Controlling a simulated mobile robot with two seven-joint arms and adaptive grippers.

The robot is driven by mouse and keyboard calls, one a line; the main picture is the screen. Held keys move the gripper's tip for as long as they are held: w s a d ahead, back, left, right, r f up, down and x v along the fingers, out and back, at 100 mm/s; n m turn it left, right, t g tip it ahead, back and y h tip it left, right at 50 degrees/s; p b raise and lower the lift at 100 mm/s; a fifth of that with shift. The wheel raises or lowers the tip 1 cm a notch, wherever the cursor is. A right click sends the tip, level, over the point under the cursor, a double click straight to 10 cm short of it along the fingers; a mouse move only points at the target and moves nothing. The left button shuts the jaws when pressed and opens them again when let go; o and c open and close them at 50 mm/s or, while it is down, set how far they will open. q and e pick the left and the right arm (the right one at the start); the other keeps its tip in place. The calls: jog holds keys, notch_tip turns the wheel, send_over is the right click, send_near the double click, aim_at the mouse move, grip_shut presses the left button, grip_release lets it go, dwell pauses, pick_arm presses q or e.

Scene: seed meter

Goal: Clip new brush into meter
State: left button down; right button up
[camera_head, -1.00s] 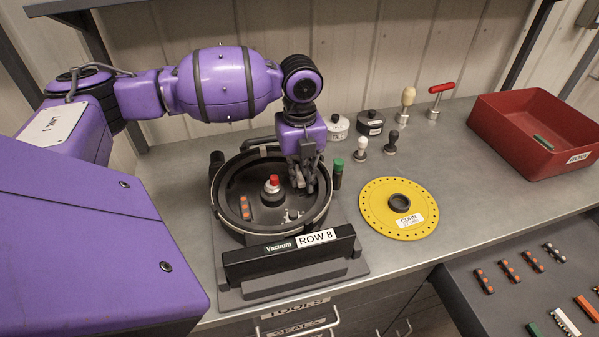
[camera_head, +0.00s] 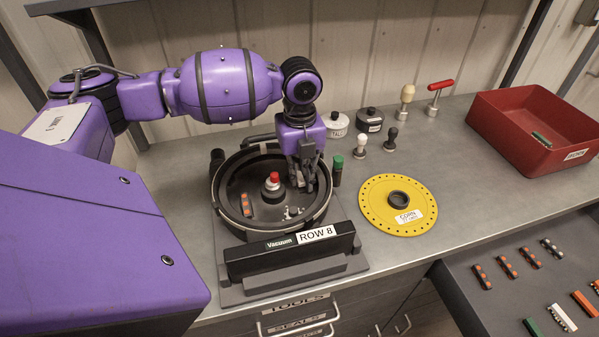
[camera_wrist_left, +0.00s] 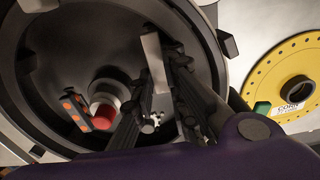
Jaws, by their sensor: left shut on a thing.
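The round black meter housing (camera_head: 226,222) lies open on the bench, with a "ROW 8" label on its front block. Its central hub has a red cap (camera_head: 274,177), and an orange-dotted part (camera_head: 246,205) sits inside at the left. My left gripper (camera_head: 310,182) reaches down inside the housing at the right, near its wall. In the left wrist view its fingers (camera_wrist_left: 165,105) are shut around a slim pale grey bar (camera_wrist_left: 154,62), probably the brush. The bar's lower part is hidden by the fingers, so I cannot tell whether it is seated. My right gripper is not in view.
A yellow seed disc (camera_head: 378,212) lies right of the meter. A green-topped cylinder (camera_head: 337,171) stands close beside the housing. Pots and knobbed tools stand behind. A red bin (camera_head: 510,128) holds a green piece. A drawer (camera_head: 480,307) at lower right holds several small parts.

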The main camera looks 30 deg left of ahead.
pick_arm(q)
jog(key=shift+f, duration=0.25)
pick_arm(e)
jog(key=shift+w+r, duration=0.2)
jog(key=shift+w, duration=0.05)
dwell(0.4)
pick_arm(q)
jog(key=shift+p, duration=0.35)
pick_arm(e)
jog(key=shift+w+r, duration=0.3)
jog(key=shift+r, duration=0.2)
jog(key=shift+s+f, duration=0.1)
pick_arm(q)
jog(key=c, duration=1.7)
grip_release()
jog(key=shift+o, duration=0.2)
jog(key=shift+c, duration=0.4)
